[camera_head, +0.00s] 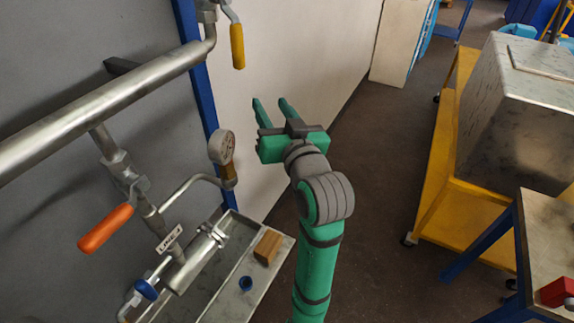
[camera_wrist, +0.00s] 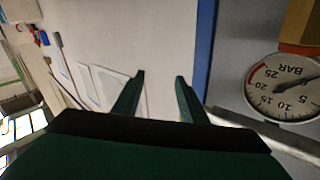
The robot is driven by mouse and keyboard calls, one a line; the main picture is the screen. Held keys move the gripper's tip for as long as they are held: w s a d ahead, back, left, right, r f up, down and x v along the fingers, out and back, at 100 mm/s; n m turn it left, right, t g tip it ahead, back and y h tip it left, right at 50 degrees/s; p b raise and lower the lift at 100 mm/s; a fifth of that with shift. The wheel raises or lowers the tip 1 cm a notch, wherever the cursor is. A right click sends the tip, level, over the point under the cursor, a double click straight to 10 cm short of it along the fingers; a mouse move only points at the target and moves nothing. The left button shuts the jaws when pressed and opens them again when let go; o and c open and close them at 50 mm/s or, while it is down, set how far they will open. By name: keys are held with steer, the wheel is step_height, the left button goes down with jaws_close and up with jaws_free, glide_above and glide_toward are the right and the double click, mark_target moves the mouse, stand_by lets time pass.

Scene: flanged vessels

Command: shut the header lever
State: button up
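A thick metal header pipe (camera_head: 110,100) runs along the grey panel at the left in the head view. A lever with an orange grip (camera_head: 106,229) sits on the branch below it. A second lever with a yellow grip (camera_head: 237,46) hangs at the pipe's far upper end. I cannot tell from a marking which one is the header lever. My gripper (camera_head: 270,102) is open and empty, to the right of both levers and touching neither. Its two fingers stand apart in the wrist view (camera_wrist: 159,78), where no lever grip shows clearly.
A pressure gauge (camera_head: 221,147) stands between my gripper and the orange lever; it also shows in the wrist view (camera_wrist: 284,88). A tray (camera_head: 232,300) below holds a wooden block (camera_head: 268,246). A yellow cart (camera_head: 440,190) stands right. Dark floor (camera_head: 385,200) is clear.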

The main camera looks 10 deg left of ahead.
mark_target(235, 33)
steer(key=s+d+f+m+h, duration=0.1)
steer(key=f, duration=0.6)
steer(key=s+d+f+m+h, duration=0.1)
steer(key=d+f+m, duration=0.1)
steer(key=f, duration=0.5)
steer(key=shift+s+d+f+t+h, duration=0.15)
steer(key=shift+d+f+t+h, duration=0.15)
steer(key=shift+f+t+h, duration=0.1)
jaws_close()
step_height(235, 33, up, 27)
steer(key=d+m+g+y, duration=0.1)
steer(key=m+g+y, duration=0.3)
steer(key=m, duration=0.7)
steer(key=w+a+y, duration=0.1)
steer(key=w+a, duration=0.3)
steer(key=a, duration=0.4)
steer(key=shift+w+f+t, duration=0.15)
steer(key=shift+f+t, duration=0.05)
steer(key=shift+t, duration=0.2)
